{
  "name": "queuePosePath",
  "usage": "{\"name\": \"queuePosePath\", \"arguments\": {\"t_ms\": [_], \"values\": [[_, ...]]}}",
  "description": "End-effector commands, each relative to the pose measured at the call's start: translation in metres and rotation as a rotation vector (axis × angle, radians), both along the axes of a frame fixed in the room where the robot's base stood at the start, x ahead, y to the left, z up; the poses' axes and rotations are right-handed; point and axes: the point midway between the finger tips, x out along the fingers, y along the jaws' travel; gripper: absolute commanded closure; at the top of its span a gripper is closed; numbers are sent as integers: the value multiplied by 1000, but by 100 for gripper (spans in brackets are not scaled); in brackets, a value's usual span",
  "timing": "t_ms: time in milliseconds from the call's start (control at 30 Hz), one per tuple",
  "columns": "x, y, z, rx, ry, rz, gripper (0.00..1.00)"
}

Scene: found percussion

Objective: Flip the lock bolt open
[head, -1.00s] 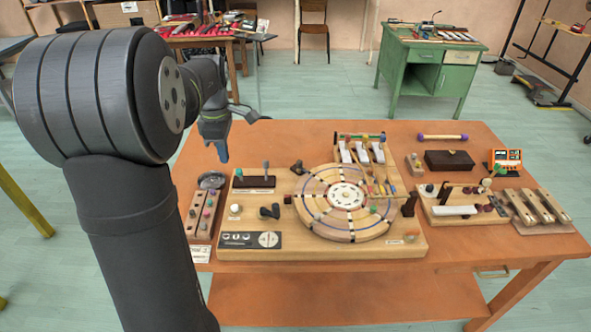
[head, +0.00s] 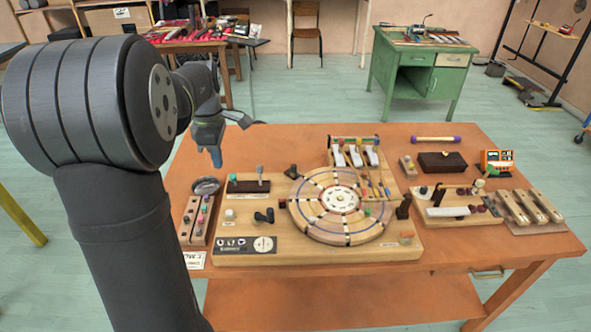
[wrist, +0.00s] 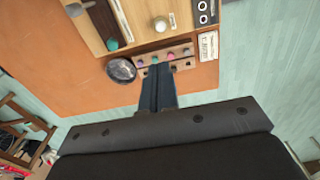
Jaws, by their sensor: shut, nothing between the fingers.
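My gripper (head: 216,162) hangs above the back left part of the orange table in the head view, its blue-grey fingers pointing down. In the wrist view its fingers (wrist: 158,92) are together, with nothing between them. The wooden board (head: 235,255) carries a round segmented disc (head: 325,182). Left of the disc are a dark block with an upright lever (head: 248,187), a small black fitting (head: 264,216) and a white knob (head: 229,214). I cannot tell which of these is the lock bolt. My gripper touches none of them.
A narrow wooden strip with coloured knobs (head: 194,218) and a round dark dish (head: 206,186) lie left of the board. White keys (head: 355,155) stand behind the disc. More wooden blocks (head: 530,207) sit at the right. The table's back left is bare.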

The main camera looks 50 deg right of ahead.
Motion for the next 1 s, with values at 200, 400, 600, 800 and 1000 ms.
{"name": "queuePosePath", "arguments": {"t_ms": [200, 400, 600, 800, 1000], "values": [[-5, -17, -12, 0, -65, -205, 100], [-16, -51, -33, 15, -200, -629, 100], [-34, -88, -50, 54, -345, -1088, 100], [-62, -127, -64, 117, -493, -1553, 100], [-96, -162, -73, 196, -642, -1979, 100]]}}
